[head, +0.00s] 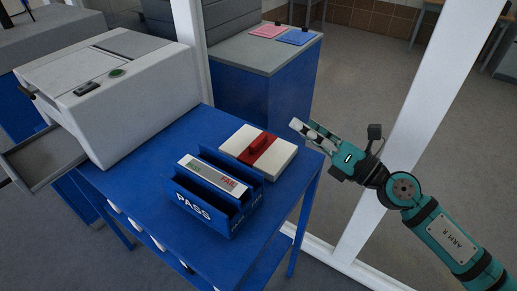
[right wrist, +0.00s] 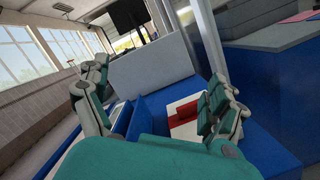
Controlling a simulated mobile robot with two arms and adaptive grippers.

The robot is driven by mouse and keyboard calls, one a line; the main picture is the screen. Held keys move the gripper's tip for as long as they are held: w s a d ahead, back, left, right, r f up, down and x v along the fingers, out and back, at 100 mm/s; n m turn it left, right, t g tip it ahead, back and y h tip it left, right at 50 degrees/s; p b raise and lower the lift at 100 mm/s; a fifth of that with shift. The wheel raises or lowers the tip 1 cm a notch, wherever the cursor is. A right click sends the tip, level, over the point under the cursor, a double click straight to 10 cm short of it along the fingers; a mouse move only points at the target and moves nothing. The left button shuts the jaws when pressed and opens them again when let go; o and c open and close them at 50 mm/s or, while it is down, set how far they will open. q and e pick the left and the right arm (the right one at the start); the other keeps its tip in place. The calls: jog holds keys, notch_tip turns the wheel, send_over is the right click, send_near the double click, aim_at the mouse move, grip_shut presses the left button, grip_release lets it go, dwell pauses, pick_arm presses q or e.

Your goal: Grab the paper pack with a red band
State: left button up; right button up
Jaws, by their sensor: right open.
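The paper pack (head: 277,160) is a white block with a red band (head: 262,150) and a red raised grip on top. It lies flat on the blue table near its right back corner. It also shows in the right wrist view (right wrist: 184,131), partly hidden by a finger. My right gripper (head: 301,129) is to the right of the pack in the head view, above and beyond the table edge, apart from it. Its fingers are open and empty, spread to either side in the right wrist view (right wrist: 160,112). My left gripper is not in view.
A blue sorter (head: 205,211) marked PASS and FAIL stands just in front of the pack. A white machine (head: 118,85) with an open drawer (head: 43,160) fills the table's left. A white post (head: 421,125) rises behind my right arm.

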notch_tip(320, 180, down, 2)
jog(key=n+g+h, duration=0.2)
jog(key=n+g, duration=0.2)
jog(key=n, duration=0.3)
jog(key=n+g+h+p, duration=0.1)
jog(key=n+h+p, duration=0.1)
jog(key=p, duration=0.2)
send_near(260, 140)
jog(key=x, duration=0.3)
jog(key=shift+w+a+r, duration=0.1)
jog(key=shift+a+r, duration=0.15)
jog(key=shift+a, duration=0.15)
jog(key=x, duration=0.1)
jog(key=p+x, duration=0.1)
jog(key=x, duration=0.3)
jog(key=shift+w+d+f+p, duration=0.1)
jog(key=shift+w+f+p, duration=0.05)
jog(key=shift+f+p, duration=0.2)
jog(key=shift+w+a+f, duration=0.2)
jog(key=shift+w+a, duration=0.05)
jog(key=shift+a, duration=0.1)
jog(key=shift+d, duration=0.1)
jog(key=shift+c, duration=1)
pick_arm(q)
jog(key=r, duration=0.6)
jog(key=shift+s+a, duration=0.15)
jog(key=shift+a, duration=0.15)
pick_arm(e)
jog(key=c, duration=1.4)
